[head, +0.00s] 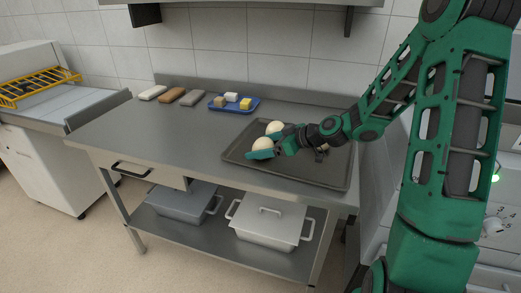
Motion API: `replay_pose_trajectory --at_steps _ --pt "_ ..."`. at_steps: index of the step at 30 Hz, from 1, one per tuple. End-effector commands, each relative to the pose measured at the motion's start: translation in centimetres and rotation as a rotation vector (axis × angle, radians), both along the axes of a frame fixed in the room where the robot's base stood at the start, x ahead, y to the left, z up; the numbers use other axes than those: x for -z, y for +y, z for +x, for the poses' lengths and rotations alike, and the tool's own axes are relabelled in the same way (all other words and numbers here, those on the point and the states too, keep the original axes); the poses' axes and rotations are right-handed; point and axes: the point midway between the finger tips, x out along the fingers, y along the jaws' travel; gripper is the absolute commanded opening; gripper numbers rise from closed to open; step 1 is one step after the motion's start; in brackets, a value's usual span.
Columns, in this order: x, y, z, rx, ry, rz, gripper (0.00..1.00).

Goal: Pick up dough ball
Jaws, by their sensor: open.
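Two pale, round dough balls show on a dark baking tray (318,178) at the right end of the steel table. The nearer dough ball (262,144) is beside a green fingertip, and its lower part is hidden. The farther dough ball (274,128) is just behind it, partly covered by the other finger. My gripper (266,143) is open, low over the tray's left part, with its fingers pointing left around or beside the nearer ball. I cannot tell whether the fingers touch it.
The table's front left is clear. A wall shelf (260,3) hangs above.

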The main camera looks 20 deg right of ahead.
Motion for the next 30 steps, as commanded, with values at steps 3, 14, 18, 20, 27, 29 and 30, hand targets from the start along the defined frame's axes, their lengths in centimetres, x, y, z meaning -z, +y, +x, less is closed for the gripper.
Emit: replay_pose_trajectory --at_steps 3,14,18,20,27,29,30 --pt "0.0 0.0 0.0 0.0 0.0 0.0 0.86" --pt "-0.1 0.0 0.0 0.0 0.0 0.0 0.41" --pt "-0.1 0.0 0.0 0.0 -0.001 -0.001 0.41" --pt "-0.2 0.0 0.0 0.0 -0.001 -0.001 0.41" --pt "-1.8 0.0 0.0 -0.002 -0.003 -0.002 0.41" --pt "-2.7 0.0 0.0 -0.002 -0.005 -0.003 0.41" --pt "-3.4 0.0 0.0 -0.003 -0.005 -0.003 0.41"
